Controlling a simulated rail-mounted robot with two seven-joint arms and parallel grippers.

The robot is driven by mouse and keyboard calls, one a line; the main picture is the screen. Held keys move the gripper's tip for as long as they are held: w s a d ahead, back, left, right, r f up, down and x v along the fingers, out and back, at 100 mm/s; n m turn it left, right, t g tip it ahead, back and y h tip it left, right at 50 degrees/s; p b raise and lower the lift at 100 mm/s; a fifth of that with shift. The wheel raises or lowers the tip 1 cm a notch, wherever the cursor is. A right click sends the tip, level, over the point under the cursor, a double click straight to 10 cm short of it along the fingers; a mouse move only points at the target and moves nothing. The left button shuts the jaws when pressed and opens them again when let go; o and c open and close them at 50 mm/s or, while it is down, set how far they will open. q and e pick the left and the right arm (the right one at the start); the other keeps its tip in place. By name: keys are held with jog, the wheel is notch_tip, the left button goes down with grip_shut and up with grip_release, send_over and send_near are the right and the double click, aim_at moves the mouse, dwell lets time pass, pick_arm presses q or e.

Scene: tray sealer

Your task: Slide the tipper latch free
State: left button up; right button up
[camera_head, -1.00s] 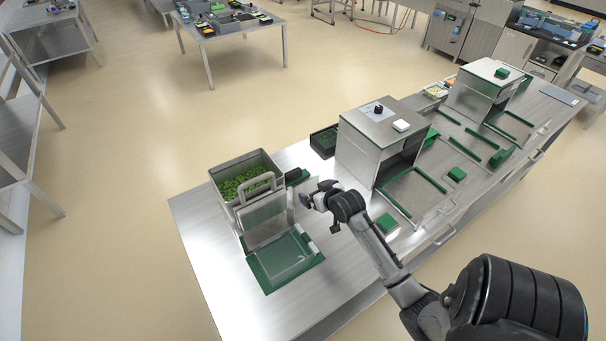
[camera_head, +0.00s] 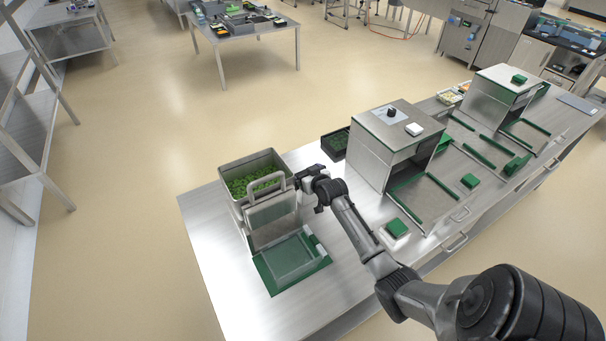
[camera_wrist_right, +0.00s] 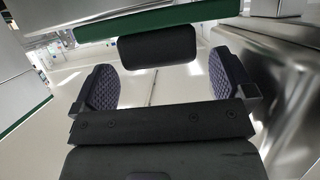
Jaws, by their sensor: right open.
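The tipper is a steel bin (camera_head: 230,192) filled with green pieces, with an upright steel plate and handle (camera_head: 270,215) in front. In the right wrist view, a black rounded block (camera_wrist_right: 156,48), seemingly the latch knob, sits below a green bar (camera_wrist_right: 165,20). My right gripper (camera_head: 305,179) is beside the bin's right side in the head view and covers the latch there. In the right wrist view the gripper (camera_wrist_right: 162,82) is open, its two ridged pads apart with the black block ahead, between them; no contact shows. My left gripper is not in view.
A green-edged tray (camera_head: 290,258) lies in front of the tipper. A steel sealer box (camera_head: 395,130) stands to the right, with a dark crate (camera_head: 335,143) beside it. A green block on a white base (camera_head: 397,228) lies near my right forearm. The bench's front left is clear.

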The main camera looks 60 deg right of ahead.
jog(key=shift+x, duration=1.1)
